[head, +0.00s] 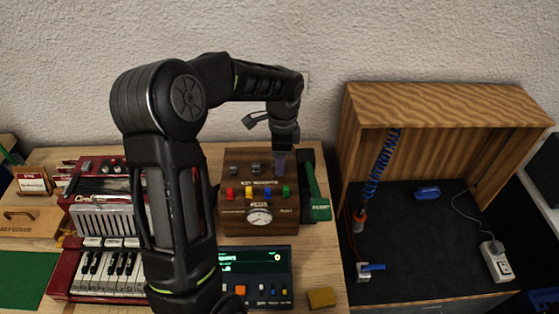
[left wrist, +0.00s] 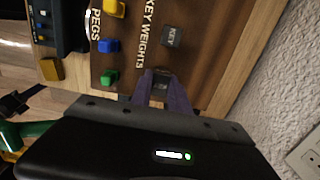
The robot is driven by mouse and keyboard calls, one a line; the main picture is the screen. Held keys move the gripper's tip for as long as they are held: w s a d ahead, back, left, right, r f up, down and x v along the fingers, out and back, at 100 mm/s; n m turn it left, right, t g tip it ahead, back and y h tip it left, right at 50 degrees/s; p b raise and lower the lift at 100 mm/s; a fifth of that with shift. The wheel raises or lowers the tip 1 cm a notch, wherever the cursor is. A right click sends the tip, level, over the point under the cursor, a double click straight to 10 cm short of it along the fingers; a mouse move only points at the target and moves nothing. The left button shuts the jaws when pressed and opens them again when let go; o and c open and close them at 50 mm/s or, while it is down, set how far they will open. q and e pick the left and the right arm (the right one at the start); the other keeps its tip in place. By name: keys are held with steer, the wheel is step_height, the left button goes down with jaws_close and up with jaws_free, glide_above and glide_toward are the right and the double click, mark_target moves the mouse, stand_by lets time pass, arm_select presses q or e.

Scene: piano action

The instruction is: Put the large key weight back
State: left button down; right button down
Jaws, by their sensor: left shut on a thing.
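My left gripper (head: 281,163) is over the right end of the key-weight row on the brown wooden block (head: 236,190). In the left wrist view its purplish fingers (left wrist: 160,92) are shut on a small dark grey key weight (left wrist: 160,80). The fingers partly hide the weight, and I cannot tell whether it is seated in the block or just above it. A grey key weight marked KEY (left wrist: 172,37) sits beside it on the block. Two grey weights, one on the left (head: 230,169) and one in the middle (head: 256,168), show in the head view. My right gripper is not in view.
Coloured pegs, including a yellow one (head: 249,193), and a dial (head: 259,217) are on the block. A red accordion (head: 105,255), a dark display box (head: 255,272) and a yellow block (head: 321,298) are nearby.

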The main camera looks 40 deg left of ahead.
arm_select(q)
steer(key=shift+f, duration=0.1)
steer(key=c, duration=1.3)
jaws_free()
steer(key=shift+o, duration=0.2)
step_height(320, 180, up, 12)
steer(key=b, duration=0.1)
steer(key=shift+w+d+r, duration=0.15)
steer(key=shift+d+r, duration=0.05)
steer(key=shift+d, duration=0.05)
